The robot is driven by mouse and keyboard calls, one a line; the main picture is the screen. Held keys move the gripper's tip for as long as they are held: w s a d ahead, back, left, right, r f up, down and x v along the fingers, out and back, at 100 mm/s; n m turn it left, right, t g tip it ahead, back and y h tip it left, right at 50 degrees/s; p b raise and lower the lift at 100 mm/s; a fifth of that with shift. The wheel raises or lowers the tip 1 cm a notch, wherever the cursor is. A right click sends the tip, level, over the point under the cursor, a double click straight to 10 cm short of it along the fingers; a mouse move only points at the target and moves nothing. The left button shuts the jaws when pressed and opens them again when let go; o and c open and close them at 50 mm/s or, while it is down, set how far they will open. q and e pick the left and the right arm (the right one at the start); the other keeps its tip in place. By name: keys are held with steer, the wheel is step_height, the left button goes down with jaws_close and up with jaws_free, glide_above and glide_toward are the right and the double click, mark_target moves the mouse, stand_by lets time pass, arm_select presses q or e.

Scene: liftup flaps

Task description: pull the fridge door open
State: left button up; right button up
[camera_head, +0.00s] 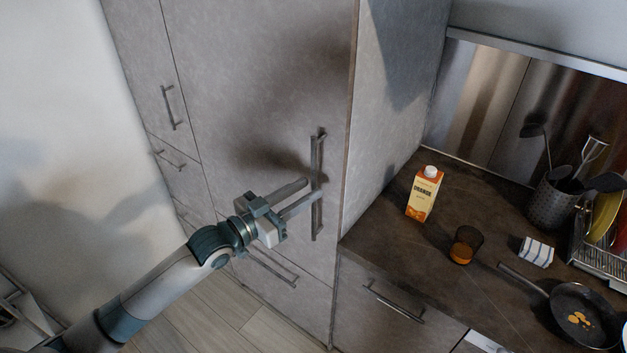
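The fridge door is the tall grey panel (250,80) in the head view, and it looks closed, flush with its cabinet. Its vertical metal bar handle (318,223) is near the door's right edge. My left gripper (315,189) reaches in from the lower left, with its two fingers apart and their tips at the middle of the handle. One finger tip appears just left of the bar and the other overlaps it. I cannot tell whether they touch it. My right gripper is not in view.
Right of the fridge is a dark countertop (393,238) with an orange juice carton (424,194), a glass (465,245), a striped cloth or sponge (536,252), a pan (584,318) and a utensil holder (551,205). A lower drawer (275,268) is below the door. Floor (215,315) shows in front.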

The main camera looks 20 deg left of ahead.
mark_target(312, 187)
arm_select(q)
steer(key=shift+p+x, duration=0.35)
steer(key=shift+x, duration=1.3)
steer(key=shift+c, duration=0.2)
jaws_close()
steer(key=shift+s, duration=0.15)
